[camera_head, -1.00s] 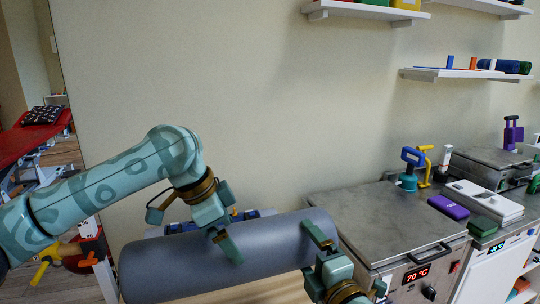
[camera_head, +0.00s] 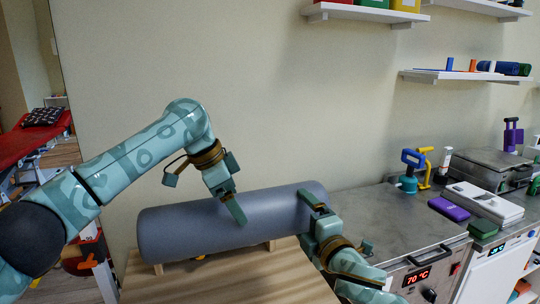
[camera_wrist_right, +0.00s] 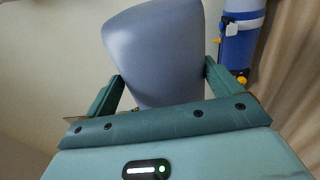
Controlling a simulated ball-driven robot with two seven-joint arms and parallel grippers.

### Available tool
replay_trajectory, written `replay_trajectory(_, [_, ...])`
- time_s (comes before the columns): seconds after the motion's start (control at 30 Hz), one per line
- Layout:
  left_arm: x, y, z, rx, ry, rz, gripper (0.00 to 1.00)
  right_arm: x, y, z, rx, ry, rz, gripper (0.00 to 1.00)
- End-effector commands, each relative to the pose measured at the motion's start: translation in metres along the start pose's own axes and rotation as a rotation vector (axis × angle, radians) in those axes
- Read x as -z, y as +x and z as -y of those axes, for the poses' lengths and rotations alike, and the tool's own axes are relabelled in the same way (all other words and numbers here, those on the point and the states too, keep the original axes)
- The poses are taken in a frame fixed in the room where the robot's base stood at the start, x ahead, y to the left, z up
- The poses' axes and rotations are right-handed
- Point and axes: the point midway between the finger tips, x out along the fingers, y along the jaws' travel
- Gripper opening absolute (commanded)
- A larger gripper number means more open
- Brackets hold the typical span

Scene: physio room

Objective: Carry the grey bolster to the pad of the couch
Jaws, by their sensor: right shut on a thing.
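The grey bolster (camera_head: 190,228) lies level above a wooden top, its long side towards me. My right gripper (camera_head: 318,205) is shut on its right end; the right wrist view shows the bolster (camera_wrist_right: 155,50) between both fingers. My left gripper (camera_head: 236,208) is at the bolster's middle, with one finger in front of its upper side; the other finger is hidden, so its grip is unclear. The couch with its red pad (camera_head: 17,148) shows in part at the far left edge, well away from the bolster.
The wooden top (camera_head: 235,282) has small supports under the bolster; whether they touch it is unclear. A steel-topped heater unit (camera_head: 375,215) stands close on the right. A purple box (camera_head: 449,209) and other items lie beyond. Wall shelves (camera_head: 465,76) hang at upper right.

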Motion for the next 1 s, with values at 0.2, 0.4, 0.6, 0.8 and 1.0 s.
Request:
replay_trajectory(0.2, [0.008, 0.001, 0.014, -0.002, 0.004, -0.003, 0.51, -0.003, 0.015, -0.008, -0.013, 0.011, -0.007, 0.49])
replay_trajectory(0.4, [0.010, 0.002, 0.020, -0.004, 0.005, -0.002, 0.51, -0.005, 0.022, -0.009, -0.013, 0.012, -0.009, 0.49])
replay_trajectory(0.6, [0.009, 0.002, 0.020, -0.006, 0.007, -0.001, 0.51, -0.005, 0.021, -0.009, -0.013, 0.012, -0.009, 0.49])
replay_trajectory(0.8, [0.007, 0.001, 0.010, -0.007, 0.008, -0.003, 0.51, -0.001, 0.011, -0.009, -0.013, 0.012, -0.010, 0.49])
replay_trajectory(1.0, [0.001, -0.002, -0.007, -0.005, 0.008, -0.001, 0.51, 0.005, -0.005, -0.009, -0.013, 0.012, -0.010, 0.49])
